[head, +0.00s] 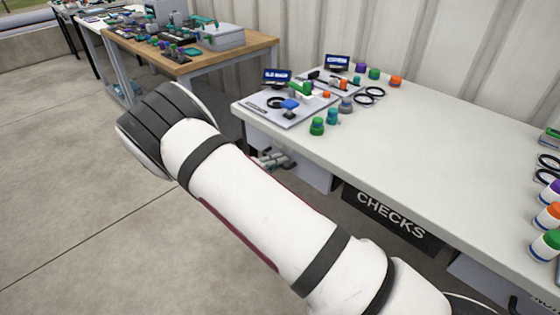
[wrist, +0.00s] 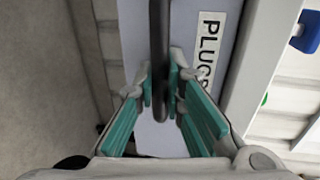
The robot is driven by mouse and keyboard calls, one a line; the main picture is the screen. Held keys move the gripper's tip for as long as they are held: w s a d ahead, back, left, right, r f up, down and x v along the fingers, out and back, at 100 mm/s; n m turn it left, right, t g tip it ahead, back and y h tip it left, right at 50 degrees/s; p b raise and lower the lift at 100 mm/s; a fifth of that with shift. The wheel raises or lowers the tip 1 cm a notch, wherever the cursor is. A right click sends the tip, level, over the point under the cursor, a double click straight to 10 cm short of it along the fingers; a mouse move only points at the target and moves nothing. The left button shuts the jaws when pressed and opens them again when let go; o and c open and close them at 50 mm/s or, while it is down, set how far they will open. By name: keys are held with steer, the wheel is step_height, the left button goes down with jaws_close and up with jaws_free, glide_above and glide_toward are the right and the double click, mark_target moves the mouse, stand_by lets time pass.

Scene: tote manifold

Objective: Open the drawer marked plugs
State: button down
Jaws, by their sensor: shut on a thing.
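The light grey drawer front (wrist: 140,30) with a white label (wrist: 210,45) reading PLUGS, partly covered by a finger, fills the middle of the wrist view. A dark bar handle (wrist: 158,45) stands in front of it. My gripper (wrist: 161,100), with teal-lined fingers, is shut on this handle, one finger on each side. I cannot tell how far the drawer stands out.
The white table (head: 400,130) holds a grey board (head: 285,108), coloured caps and black rings. A dark panel marked CHECKS (head: 391,216) is under its front edge. A wooden bench (head: 190,62) with parts stands behind. The concrete floor at left is clear.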

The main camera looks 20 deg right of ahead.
steer(key=f+v, duration=0.2)
steer(key=v, duration=0.8)
steer(key=f+v, duration=0.2)
steer(key=v, duration=0.9)
steer(key=shift+s+a+f, duration=0.15)
steer(key=shift+s+a, duration=0.3)
steer(key=shift+a, duration=0.15)
steer(key=c, duration=1.9)
jaws_free()
steer(key=shift+c, duration=0.2)
steer(key=v, duration=1.2)
